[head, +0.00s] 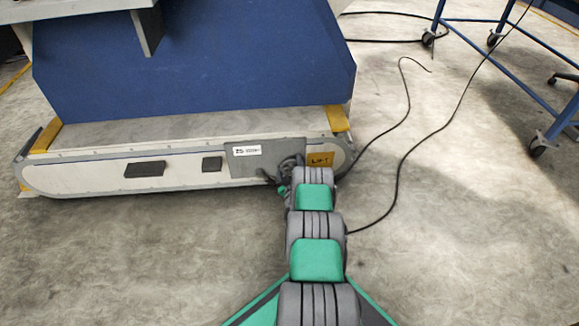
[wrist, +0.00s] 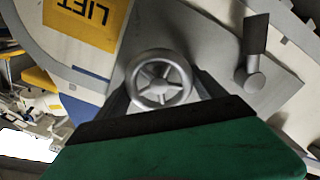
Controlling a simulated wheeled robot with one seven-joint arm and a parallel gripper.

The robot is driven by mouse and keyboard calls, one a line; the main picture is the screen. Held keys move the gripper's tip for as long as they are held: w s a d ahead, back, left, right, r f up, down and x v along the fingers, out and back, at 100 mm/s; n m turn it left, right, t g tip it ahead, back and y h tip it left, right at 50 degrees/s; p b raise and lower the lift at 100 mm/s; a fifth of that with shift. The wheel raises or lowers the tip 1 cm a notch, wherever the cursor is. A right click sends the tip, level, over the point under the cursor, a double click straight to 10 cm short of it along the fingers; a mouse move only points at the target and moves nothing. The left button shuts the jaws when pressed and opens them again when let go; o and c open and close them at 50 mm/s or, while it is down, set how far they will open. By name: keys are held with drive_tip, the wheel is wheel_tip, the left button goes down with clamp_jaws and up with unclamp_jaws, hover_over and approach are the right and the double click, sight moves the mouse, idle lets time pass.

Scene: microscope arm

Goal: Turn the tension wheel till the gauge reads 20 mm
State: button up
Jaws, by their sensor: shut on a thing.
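The tension wheel (wrist: 160,80) is a small grey spoked wheel on a grey panel, in the middle of the wrist view. My gripper (wrist: 162,88) is shut on it, with one dark finger on each side of the rim. In the head view my own arm hides the wheel and most of my gripper. No gauge with a millimetre reading can be made out in either view. A white label (head: 247,150) on the grey panel (head: 285,152) has dark print too small to read.
A yellow LIFT plate (wrist: 85,20) sits left of the wheel; it shows in the head view (head: 320,159). A grey lever (wrist: 255,55) stands out right of the wheel. Black cables (head: 405,150) lie on the floor at the right, and a blue wheeled frame (head: 515,70) stands beyond them.

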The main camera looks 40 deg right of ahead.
drive_tip(key=shift+m, duration=0.3)
drive_tip(key=m, duration=0.5)
drive_tip(key=shift+s+d, duration=0.1)
drive_tip(key=m, duration=0.6)
drive_tip(key=shift+d+m, duration=0.15)
drive_tip(key=shift+m, duration=0.15)
drive_tip(key=m, duration=0.6)
drive_tip(key=shift+s, duration=0.1)
drive_tip(key=m, duration=0.5)
drive_tip(key=shift+d+f+m, duration=0.1)
drive_tip(key=shift+f+m, duration=0.1)
drive_tip(key=shift+m, duration=0.1)
drive_tip(key=o, duration=1.3)
drive_tip(key=shift+o, duration=0.2)
